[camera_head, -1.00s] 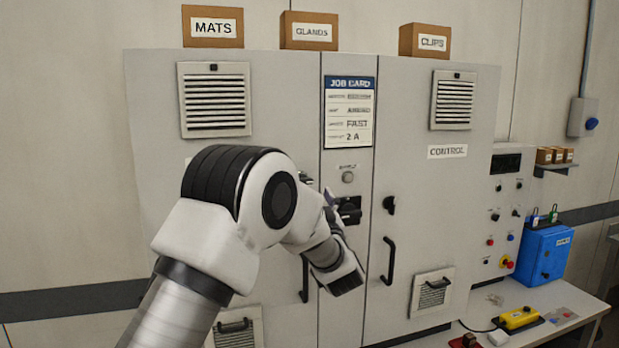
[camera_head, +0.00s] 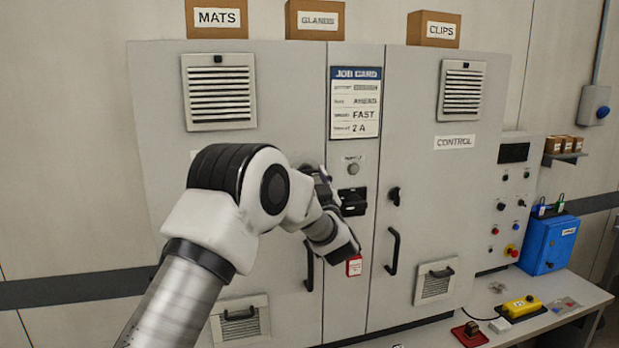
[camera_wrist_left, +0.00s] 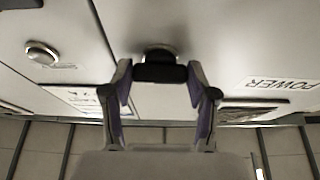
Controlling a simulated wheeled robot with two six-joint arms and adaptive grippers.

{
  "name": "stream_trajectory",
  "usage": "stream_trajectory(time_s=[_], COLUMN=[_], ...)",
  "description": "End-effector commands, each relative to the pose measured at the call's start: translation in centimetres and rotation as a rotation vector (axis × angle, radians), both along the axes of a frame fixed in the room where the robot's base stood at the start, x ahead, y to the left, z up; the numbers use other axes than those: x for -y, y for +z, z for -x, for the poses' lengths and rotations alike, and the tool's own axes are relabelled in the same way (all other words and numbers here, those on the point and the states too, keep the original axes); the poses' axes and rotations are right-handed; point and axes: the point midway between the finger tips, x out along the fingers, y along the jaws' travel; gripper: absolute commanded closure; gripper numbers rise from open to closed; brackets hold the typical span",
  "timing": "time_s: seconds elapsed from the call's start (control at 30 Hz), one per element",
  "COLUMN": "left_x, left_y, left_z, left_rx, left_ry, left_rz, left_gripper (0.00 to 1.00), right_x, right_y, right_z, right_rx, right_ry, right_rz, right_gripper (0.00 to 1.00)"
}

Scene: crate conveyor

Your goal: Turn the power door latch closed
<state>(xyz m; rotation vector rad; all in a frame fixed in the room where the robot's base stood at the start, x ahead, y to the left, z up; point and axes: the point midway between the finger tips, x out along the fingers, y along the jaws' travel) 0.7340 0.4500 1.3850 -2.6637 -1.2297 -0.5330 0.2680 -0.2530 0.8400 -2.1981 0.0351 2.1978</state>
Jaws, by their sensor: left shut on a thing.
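The power door (camera_head: 165,110) is the cabinet's left door, and its face looks flush with the cabinet front. My left gripper (camera_head: 322,186) is at that door's right edge, beside the centre panel. In the left wrist view its two fingers (camera_wrist_left: 158,82) are shut on the black latch handle (camera_wrist_left: 160,72), one on each side. The latch's round base shows behind the handle. The POWER label (camera_wrist_left: 282,83) is upside down at the right of the wrist view. In the head view the gripper and wrist mostly hide the latch. My right gripper is out of view.
The centre panel has a job card (camera_head: 354,102), a black rotary switch (camera_head: 352,201) and a red tag (camera_head: 354,266) close to my wrist. The control door has its own latch (camera_head: 394,196) and handle (camera_head: 392,251). A bench (camera_head: 540,325) stands at right.

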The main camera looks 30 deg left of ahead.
Motion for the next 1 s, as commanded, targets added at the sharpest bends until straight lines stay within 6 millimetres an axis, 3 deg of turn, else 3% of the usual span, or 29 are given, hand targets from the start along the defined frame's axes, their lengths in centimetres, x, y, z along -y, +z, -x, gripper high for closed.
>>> stream_trajectory(time_s=[0.37,0.7,1.0], left_x=[0.1,0.2,0.3], left_y=[-0.4,-0.4,-0.1], left_z=[-0.1,-0.2,-0.2], left_rx=[0.103,0.323,0.540], left_ry=[-0.002,-0.002,-0.002], left_rz=[0.084,0.271,0.457], left_gripper=[0.77,0.77,0.77], right_x=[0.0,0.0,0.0], right_y=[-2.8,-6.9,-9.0], right_z=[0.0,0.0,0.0], right_rx=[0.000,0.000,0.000], right_ry=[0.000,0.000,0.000], right_rz=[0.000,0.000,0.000], right_gripper=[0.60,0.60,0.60])
